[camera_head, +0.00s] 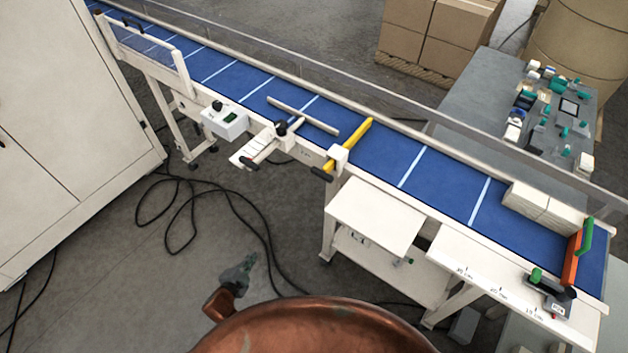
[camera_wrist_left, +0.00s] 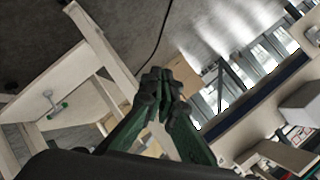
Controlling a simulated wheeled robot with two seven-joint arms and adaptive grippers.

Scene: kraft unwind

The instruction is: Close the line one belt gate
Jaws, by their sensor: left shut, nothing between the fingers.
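A blue conveyor belt (camera_head: 240,78) runs from upper left to lower right. A yellow bar (camera_head: 350,145) with a black handle (camera_head: 322,174) is mounted at the near rail and reaches across the belt. Farther left, a grey bar (camera_head: 302,116) on a black-knobbed bracket lies over the belt. An orange and green upright piece (camera_head: 578,250) stands at the right end. No label shows which is the line one gate. My left gripper (camera_head: 247,262) is low over the floor, in front of the conveyor and touching none of these. In the left wrist view its fingertips (camera_wrist_left: 163,88) meet, empty.
A white shelf (camera_head: 375,217) juts from the conveyor's near side. A white cabinet (camera_head: 70,120) stands at left. Black cables (camera_head: 262,225) lie on the floor. Open floor lies between cabinet and shelf.

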